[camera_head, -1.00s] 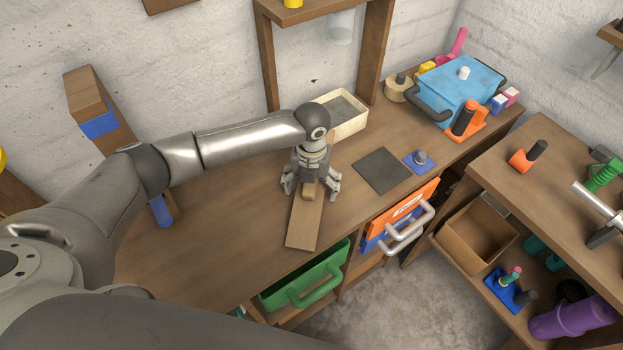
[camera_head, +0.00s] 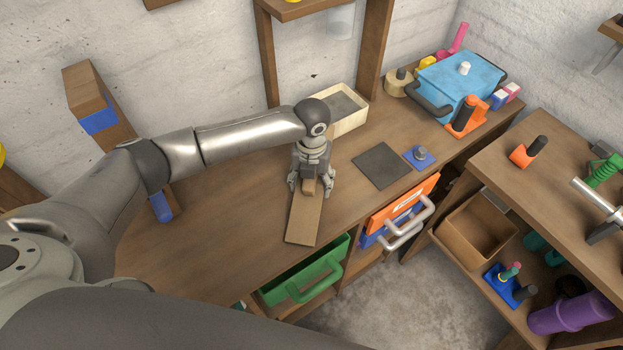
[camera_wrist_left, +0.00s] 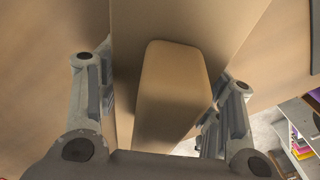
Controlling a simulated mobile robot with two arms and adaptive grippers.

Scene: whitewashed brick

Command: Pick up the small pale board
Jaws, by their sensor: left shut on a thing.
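The small pale board (camera_head: 302,226) is a flat, narrow tan piece on the brown workbench, its near end close to the bench's front edge. A rounded block (camera_wrist_left: 172,88) stands up from it like a grip; in the left wrist view the board (camera_wrist_left: 188,22) spreads out below the block. My left gripper (camera_head: 311,189) points down over the far part of the board and is shut on this block, one finger on each side. I cannot tell whether the board still touches the bench. My right gripper is not in view.
A pale open box (camera_head: 350,122) stands behind the gripper. A dark square plate (camera_head: 381,166) and a blue base with a knob (camera_head: 420,157) lie to the right. A green drawer (camera_head: 305,283) sits below the front edge. The bench left of the board is clear.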

